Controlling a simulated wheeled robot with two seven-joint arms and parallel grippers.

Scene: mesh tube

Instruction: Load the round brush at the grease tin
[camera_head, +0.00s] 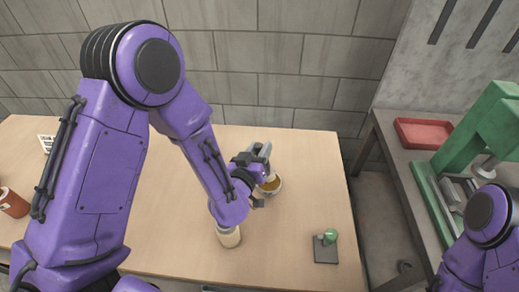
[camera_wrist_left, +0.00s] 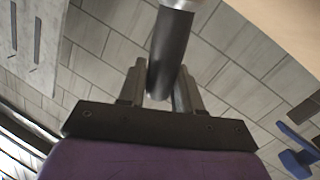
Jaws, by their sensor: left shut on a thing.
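The grease tin (camera_head: 279,188) is a small round pale-rimmed tin with amber content, on the wooden table under my left gripper, which partly covers it. My left gripper (camera_head: 262,152) is above the tin's far side in the head view. In the left wrist view my left gripper (camera_wrist_left: 160,92) is shut on the dark cylindrical handle of the round brush (camera_wrist_left: 171,45). A silver collar shows at the top edge of that view. The bristles are outside that view, and I cannot tell in the head view whether they touch the grease. My right gripper is out of view.
On the table (camera_head: 180,170) stand a cream cylinder (camera_head: 229,238), a dark square block with a green knob (camera_head: 326,249) and a red can (camera_head: 12,203). A side bench at right holds a red tray (camera_head: 424,133) and a green press (camera_head: 470,140).

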